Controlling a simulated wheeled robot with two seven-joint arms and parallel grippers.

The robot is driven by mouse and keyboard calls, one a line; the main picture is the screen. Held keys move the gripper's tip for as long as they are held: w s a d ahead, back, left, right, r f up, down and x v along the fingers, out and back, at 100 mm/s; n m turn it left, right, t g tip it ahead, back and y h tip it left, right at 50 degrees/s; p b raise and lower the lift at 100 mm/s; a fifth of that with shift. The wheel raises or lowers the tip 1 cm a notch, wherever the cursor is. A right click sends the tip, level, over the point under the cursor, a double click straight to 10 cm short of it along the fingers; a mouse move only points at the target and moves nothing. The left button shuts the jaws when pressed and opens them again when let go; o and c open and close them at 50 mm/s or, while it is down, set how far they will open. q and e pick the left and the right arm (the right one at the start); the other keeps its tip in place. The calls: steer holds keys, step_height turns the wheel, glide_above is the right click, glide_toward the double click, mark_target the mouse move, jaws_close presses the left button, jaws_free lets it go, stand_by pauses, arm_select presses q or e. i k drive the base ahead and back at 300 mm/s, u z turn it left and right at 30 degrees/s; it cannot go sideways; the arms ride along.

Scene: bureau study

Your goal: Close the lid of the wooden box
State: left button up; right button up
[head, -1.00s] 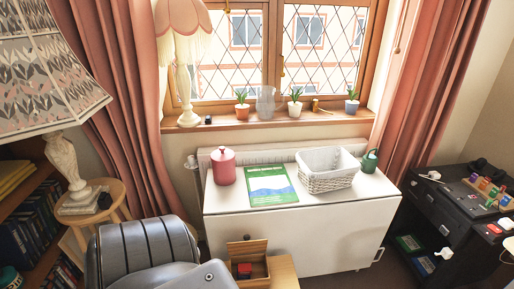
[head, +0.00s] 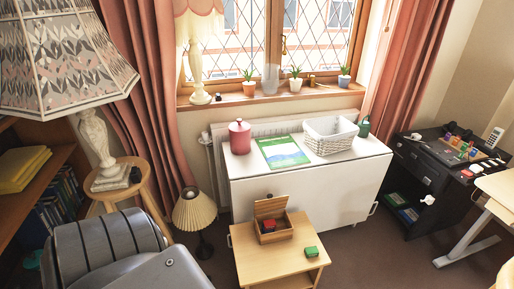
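The wooden box (head: 284,236) stands on a small light-wood table in the lower middle of the head view. Its lid (head: 270,207) is raised and tilted up at the back side. A red item (head: 269,226) sits inside the box at its left; the rest of the inside is hard to make out. Neither of my grippers shows in this view.
A pleated lamp (head: 194,211) stands left. Carpet (head: 390,255) is free at right.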

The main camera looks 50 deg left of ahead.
mark_target(271, 204)
steer(key=u, duration=0.8)
